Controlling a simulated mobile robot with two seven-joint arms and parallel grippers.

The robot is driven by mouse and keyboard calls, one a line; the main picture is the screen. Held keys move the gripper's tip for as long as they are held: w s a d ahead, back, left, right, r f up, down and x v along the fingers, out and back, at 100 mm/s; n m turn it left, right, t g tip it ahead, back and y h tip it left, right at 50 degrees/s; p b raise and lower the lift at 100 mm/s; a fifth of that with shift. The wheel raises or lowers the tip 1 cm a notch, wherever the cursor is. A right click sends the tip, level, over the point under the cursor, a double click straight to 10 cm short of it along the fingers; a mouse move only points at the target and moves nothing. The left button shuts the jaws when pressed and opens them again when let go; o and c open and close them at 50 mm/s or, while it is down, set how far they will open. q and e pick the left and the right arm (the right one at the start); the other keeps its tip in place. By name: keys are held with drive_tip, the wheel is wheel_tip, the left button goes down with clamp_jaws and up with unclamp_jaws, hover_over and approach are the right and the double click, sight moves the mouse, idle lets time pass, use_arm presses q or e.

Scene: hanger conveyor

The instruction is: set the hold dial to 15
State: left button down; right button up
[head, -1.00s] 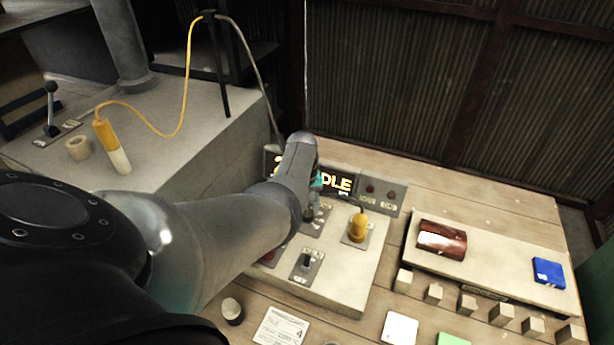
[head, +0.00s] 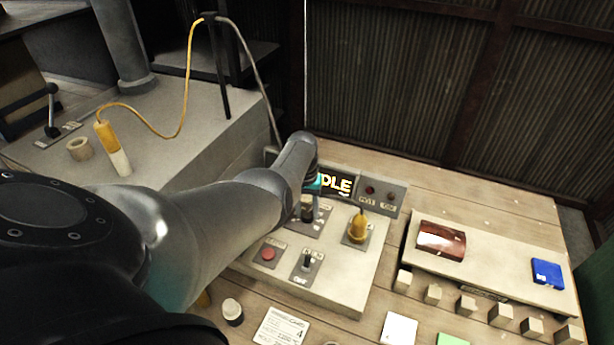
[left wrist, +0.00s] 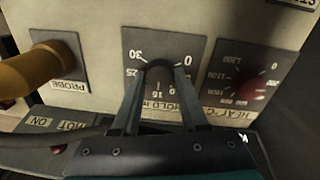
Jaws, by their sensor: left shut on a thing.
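The hold dial is a dark knob (left wrist: 160,67) on a dark scale plate (left wrist: 190,50), upside down in the left wrist view, with marks including 0, 15, 25 and 30. My left gripper (left wrist: 160,72) has its fingers on either side of the knob and is shut on it. The fingers hide part of the scale, and I cannot tell where the pointer stands. In the head view my left gripper (head: 310,190) is over the hold dial's plate (head: 321,221), and my arm covers the panel to its left. My right gripper is out of view.
The heat dial (left wrist: 250,84) and the yellow probe plug (head: 357,228) flank the hold dial. A red button (head: 268,254) and a toggle switch (head: 307,262) sit nearer. A display (head: 336,184) behind shows partly hidden yellow letters ending "DLE".

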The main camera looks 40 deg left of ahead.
sight(306, 213)
use_arm(q)
drive_tip(key=shift+c, duration=2.1)
unclamp_jaws()
drive_tip(key=shift+r, duration=0.1)
wheel_tip(306, 213, up, 6)
drive_tip(key=p, duration=0.4)
drive_tip(key=shift+a, duration=0.15)
wheel_tip(306, 213, up, 9)
drive_tip(key=p, duration=0.1)
drive_tip(key=shift+s+a+p, duration=0.2)
drive_tip(key=shift+p, duration=0.15)
